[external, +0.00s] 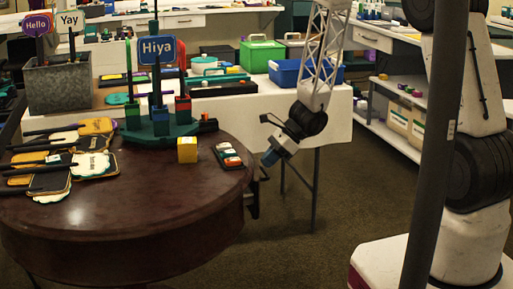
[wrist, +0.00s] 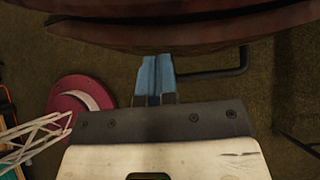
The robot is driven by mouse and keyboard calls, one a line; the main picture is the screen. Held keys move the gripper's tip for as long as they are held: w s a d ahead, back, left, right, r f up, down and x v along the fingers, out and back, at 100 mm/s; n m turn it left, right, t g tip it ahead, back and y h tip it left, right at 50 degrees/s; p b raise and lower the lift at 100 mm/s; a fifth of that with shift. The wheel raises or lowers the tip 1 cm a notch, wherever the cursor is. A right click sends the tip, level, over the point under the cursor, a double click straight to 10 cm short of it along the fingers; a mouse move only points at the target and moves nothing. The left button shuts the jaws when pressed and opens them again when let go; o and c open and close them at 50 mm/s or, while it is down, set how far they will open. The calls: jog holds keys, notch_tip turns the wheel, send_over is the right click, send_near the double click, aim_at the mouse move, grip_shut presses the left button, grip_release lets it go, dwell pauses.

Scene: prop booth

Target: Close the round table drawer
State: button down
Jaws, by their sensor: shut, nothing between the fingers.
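The round table (external: 150,212) is dark reddish-brown wood and stands at the left in the external view. A dark bar handle (external: 254,196) sticks out from its right side. In the wrist view, the curved wooden drawer front (wrist: 205,38) crosses the top, with the handle (wrist: 222,73) below it, right of my fingers. My gripper (external: 269,158) is just right of the table edge, pointing down and left. Its blue fingers (wrist: 154,78) are shut and empty, with their tips close to the wood; I cannot tell if they touch. How far the drawer stands out is unclear.
On the tabletop are a sign stand (external: 160,122), a yellow cube (external: 187,150), a small tray of blocks (external: 229,155) and several paddle signs (external: 75,160). A white table (external: 333,128) with bins stands behind. The carpet (external: 330,215) right of the round table is clear.

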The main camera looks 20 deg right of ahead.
jog(key=d+f+v, duration=0.1)
jog(key=v, duration=1.1)
jog(key=shift+d+f, duration=0.2)
jog(key=shift+d, duration=0.15)
jog(key=c, duration=1.8)
grip_release()
jog(key=o, duration=0.5)
jog(key=shift+f, duration=0.15)
jog(key=shift+o, duration=0.6)
jog(key=shift+w+f+m, duration=0.1)
jog(key=shift+f+m, duration=0.05)
jog(key=shift+m, duration=0.25)
jog(key=w+a+f+m+y, duration=0.1)
jog(key=w+f+m+y, duration=0.1)
jog(key=f+m, duration=0.4)
jog(key=w+a+f+m+y, duration=0.1)
jog(key=w+f+m+y, duration=0.2)
jog(key=m, duration=0.8)
notch_tip(320, 180, down, 3)
jog(key=shift+w+r+y, duration=0.1)
jog(key=shift+w+y, duration=0.15)
jog(key=shift+y, duration=0.55)
